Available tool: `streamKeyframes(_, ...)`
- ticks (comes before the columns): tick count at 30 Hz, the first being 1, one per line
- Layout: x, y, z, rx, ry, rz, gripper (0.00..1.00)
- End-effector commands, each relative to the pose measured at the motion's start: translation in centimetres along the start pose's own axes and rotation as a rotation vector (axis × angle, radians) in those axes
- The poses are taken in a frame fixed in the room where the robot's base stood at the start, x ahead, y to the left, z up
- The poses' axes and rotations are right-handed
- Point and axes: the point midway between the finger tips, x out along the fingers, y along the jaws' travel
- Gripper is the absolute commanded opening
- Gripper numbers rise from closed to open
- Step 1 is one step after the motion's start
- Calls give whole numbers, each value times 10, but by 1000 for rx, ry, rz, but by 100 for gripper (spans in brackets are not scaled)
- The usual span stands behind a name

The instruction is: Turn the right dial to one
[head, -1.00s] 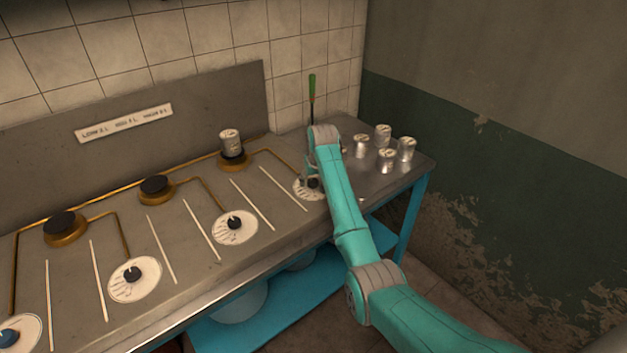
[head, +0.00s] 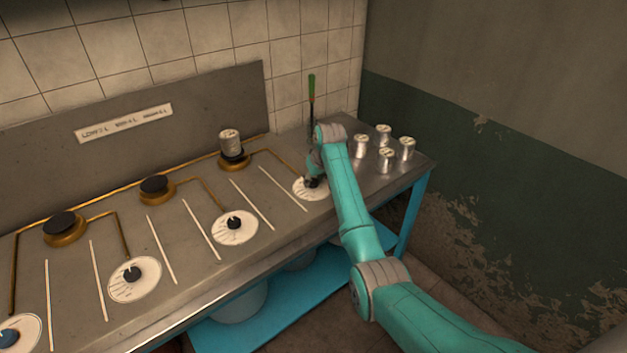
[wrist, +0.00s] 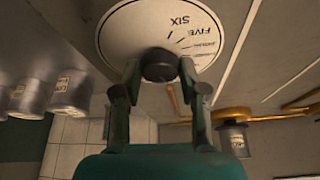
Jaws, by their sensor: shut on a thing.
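The right dial (head: 308,190) is a white round plate with a dark knob, at the right end of the dial row in the head view. In the wrist view its plate (wrist: 190,30) shows the words SIX and FIVE and further, smaller marks. Its dark knob (wrist: 158,66) sits between the finger tips of my gripper (wrist: 158,75). My gripper is shut on the knob. In the head view my wrist hides part of the plate and most of the knob, so I cannot read the setting.
A can (head: 229,141) stands on the rear burner (head: 234,164). Several cans (head: 387,160) stand right of my arm. A green-handled tool (head: 311,88) stands upright behind my wrist. Other dials (head: 235,227) lie to the left. A wall closes off the right.

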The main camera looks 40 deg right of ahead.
Motion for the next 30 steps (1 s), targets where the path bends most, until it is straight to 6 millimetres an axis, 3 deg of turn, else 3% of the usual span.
streamKeyframes(8, 0, 2, 0, -173, -2, -72, 7)
streamKeyframes(19, 1, 2, 1, -193, -2, -80, 7)
streamKeyframes(20, 1, 2, 1, -193, -2, -80, 47)
streamKeyframes(22, 1, 2, 1, -193, -1, -80, 64)
streamKeyframes(30, 0, 2, 0, -192, 0, -80, 67)
